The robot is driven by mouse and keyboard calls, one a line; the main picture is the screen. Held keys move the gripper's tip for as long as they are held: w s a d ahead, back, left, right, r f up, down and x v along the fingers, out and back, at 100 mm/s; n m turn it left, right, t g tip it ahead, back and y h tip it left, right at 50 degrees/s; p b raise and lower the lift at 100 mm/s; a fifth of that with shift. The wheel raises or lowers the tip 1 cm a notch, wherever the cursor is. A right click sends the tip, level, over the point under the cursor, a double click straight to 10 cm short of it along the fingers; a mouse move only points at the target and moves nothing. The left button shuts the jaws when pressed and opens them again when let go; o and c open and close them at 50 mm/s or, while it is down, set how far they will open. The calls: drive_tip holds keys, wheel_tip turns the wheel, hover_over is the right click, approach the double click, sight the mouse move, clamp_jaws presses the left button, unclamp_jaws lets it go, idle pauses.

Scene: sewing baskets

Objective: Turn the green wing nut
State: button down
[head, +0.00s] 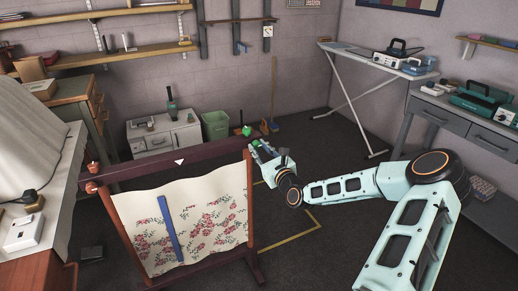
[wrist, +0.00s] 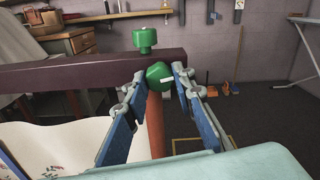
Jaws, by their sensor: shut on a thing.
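A dark rail (head: 165,162) runs across the top of an upright frame holding a floral cloth (head: 200,222). At its right end, my gripper (head: 259,147) is shut on a round green nut. In the wrist view, this green wing nut (wrist: 158,72) faces me between the two fingertips, with a pale bar across it. My gripper (wrist: 160,78) has a finger on either side of it. A second green knob (wrist: 145,40) stands upright on top of the rail, apart from the fingers. It also shows in the head view (head: 247,131).
Two orange-red knobs (head: 92,167) are at the rail's left end. A blue strip (head: 169,228) lies against the cloth. A white cabinet (head: 165,138) and a green bin (head: 215,125) stand behind. The dark floor is open right of the frame.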

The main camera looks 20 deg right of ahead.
drive_tip(key=shift+m, duration=1.1)
drive_tip(key=c, duration=1.6)
unclamp_jaws()
drive_tip(key=s, duration=1.2)
drive_tip(key=shift+d, duration=0.15)
